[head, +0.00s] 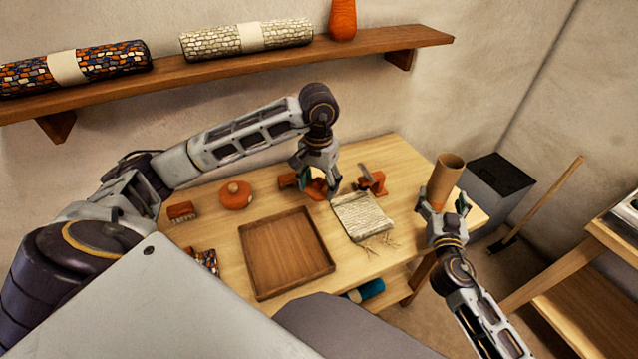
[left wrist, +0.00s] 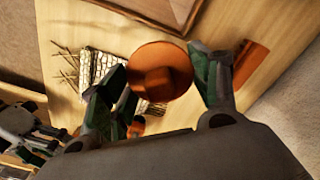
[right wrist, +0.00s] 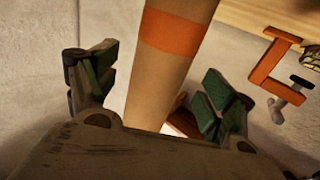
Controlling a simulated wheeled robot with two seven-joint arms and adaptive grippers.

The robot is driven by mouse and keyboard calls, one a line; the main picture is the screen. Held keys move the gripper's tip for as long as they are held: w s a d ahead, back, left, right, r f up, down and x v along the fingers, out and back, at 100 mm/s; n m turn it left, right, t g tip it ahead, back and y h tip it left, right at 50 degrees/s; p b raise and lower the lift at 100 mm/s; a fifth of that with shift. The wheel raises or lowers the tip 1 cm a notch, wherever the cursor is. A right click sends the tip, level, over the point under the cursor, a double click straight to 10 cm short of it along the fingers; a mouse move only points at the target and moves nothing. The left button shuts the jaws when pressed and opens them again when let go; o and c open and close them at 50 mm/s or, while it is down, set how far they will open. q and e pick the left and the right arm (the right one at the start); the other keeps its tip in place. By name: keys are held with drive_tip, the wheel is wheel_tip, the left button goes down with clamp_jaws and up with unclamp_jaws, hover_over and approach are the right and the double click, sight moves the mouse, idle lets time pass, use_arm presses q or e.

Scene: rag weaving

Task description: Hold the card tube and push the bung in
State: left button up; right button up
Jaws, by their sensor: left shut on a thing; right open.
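The card tube (head: 445,175) is a brown cylinder with an open top, upright at the table's right end. My right gripper (head: 443,207) is open, with its fingers on either side of the tube. In the right wrist view the tube (right wrist: 165,85) with its orange band runs between the spread fingers, and gaps show on both sides. My left gripper (head: 318,182) is shut on the round orange bung (left wrist: 160,75), over the back of the table. The bung is a disc with a raised middle. The tube's lower end is hidden by my right gripper.
A wooden tray (head: 287,252), a woven rag piece (head: 362,215), an orange clamp (head: 374,184) and an orange knobbed round object (head: 236,196) are on the table (head: 395,165). A dark bin (head: 497,185) stands beyond its right end. A shelf (head: 225,70) runs above.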

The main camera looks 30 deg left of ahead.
use_arm(q)
drive_tip(key=shift+r, duration=0.1)
use_arm(e)
drive_tip(key=shift+x, duration=0.8)
use_arm(q)
drive_tip(key=shift+f+b, duration=0.35)
drive_tip(key=shift+f, duration=0.05)
use_arm(e)
drive_tip(key=shift+w+a, duration=0.15)
drive_tip(key=shift+w, duration=0.2)
use_arm(q)
drive_tip(key=shift+f+b, duration=0.45)
use_arm(e)
drive_tip(key=shift+x, duration=1)
drive_tip(key=c, duration=1.2)
drive_tip(key=shift+c, duration=0.2)
use_arm(q)
drive_tip(key=shift+w+d, duration=0.1)
drive_tip(key=shift+w, duration=0.05)
